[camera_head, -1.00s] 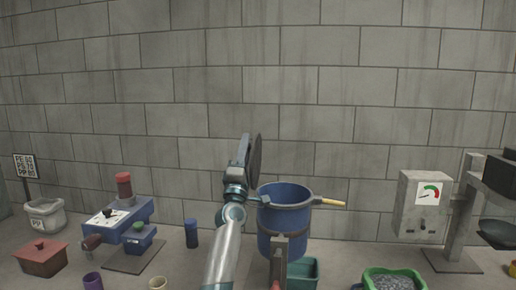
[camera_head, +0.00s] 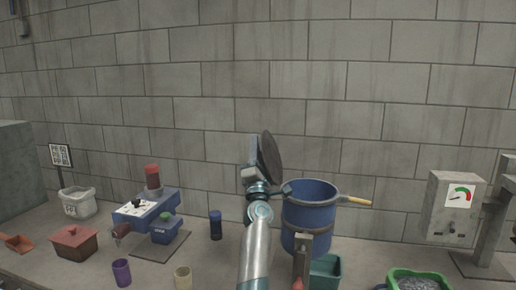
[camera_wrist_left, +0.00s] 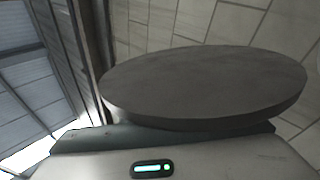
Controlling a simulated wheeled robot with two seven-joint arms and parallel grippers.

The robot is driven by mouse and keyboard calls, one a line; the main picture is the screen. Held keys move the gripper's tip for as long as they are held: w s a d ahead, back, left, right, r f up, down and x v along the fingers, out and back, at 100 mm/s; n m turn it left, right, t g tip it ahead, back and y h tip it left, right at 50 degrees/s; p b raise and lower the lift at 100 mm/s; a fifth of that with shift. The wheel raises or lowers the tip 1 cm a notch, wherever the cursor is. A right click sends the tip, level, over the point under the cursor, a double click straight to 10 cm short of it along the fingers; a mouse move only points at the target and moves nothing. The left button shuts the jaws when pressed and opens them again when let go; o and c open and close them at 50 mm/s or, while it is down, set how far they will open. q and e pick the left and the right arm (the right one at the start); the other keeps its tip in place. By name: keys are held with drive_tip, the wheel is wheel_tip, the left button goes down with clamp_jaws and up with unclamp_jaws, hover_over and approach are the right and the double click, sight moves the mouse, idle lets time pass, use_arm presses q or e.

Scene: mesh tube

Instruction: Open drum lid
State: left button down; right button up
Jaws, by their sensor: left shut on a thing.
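The blue drum (camera_head: 308,208) stands open at the top, with a band and a yellow-handled lever (camera_head: 355,201) at its rim. The dark round lid (camera_head: 271,158) is off the drum, tilted nearly upright above and left of the rim. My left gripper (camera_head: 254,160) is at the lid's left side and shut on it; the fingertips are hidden. In the left wrist view the lid (camera_wrist_left: 205,82) shows as a wide grey disc just beyond the gripper body. My right gripper is not in view.
A teal bin (camera_head: 325,271) and a green tray of grey pieces (camera_head: 417,281) are near the drum. A gauge box (camera_head: 455,207) stands right. A blue machine (camera_head: 147,208), a dark blue cylinder (camera_head: 216,225), a red-brown box (camera_head: 74,242) and cups are left. A block wall is behind.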

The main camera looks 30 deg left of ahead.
use_arm(q)
drive_tip(key=c, duration=1.5)
unclamp_jaws()
drive_tip(key=shift+o, duration=0.2)
drive_tip(key=shift+s+d+f, duration=0.2)
drive_tip(key=shift+s+f, duration=0.05)
drive_tip(key=shift+f, duration=0.05)
drive_tip(key=v, duration=1.6)
drive_tip(key=shift+s, duration=0.2)
drive_tip(key=shift+d+f, duration=0.15)
drive_tip(key=shift+f, duration=0.05)
